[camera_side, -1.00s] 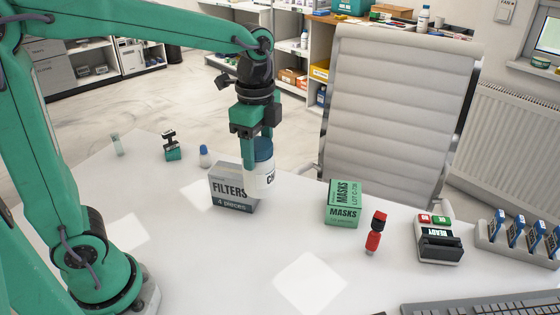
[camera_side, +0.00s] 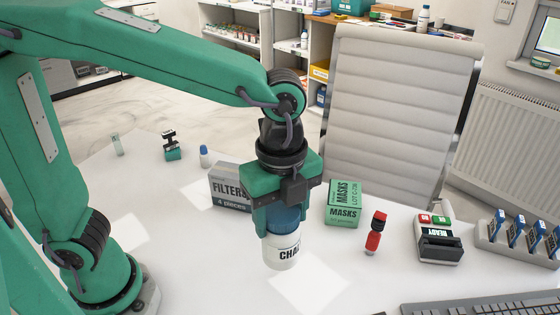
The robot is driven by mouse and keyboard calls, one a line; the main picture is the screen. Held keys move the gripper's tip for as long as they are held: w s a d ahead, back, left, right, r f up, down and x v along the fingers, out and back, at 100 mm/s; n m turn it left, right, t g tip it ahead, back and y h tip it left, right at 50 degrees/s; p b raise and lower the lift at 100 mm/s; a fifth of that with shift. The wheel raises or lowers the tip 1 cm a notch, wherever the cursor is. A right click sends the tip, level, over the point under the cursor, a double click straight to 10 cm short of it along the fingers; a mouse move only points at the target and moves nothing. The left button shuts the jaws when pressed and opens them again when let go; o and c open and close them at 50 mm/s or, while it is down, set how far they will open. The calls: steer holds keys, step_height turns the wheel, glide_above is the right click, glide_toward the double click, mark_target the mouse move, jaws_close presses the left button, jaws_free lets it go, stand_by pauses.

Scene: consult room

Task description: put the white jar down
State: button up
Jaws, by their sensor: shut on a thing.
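The jar is upright, in front of the filters box. Its base is at or just above the white table (camera_side: 190,270); I cannot tell whether it touches. The gripper hides much of the lid.
The grey filters box (camera_side: 229,188) stands behind left of the jar. The green masks box (camera_side: 343,204) and a red bottle (camera_side: 375,234) stand to the right. A card reader (camera_side: 438,243) and keyboard (camera_side: 490,305) are further right. The front left table is clear.

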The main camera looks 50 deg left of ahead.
steer(key=shift+f, duration=1.4)
steer(key=shift+w+a, duration=0.1)
steer(key=w+a+f, duration=0.7)
steer(key=w, duration=0.1)
steer(key=shift+w+a, duration=0.15)
steer(key=shift+w, duration=0.25)
steer(key=shift+f, duration=2)
steer(key=shift+f, duration=0.1)
steer(key=o, duration=1.3)
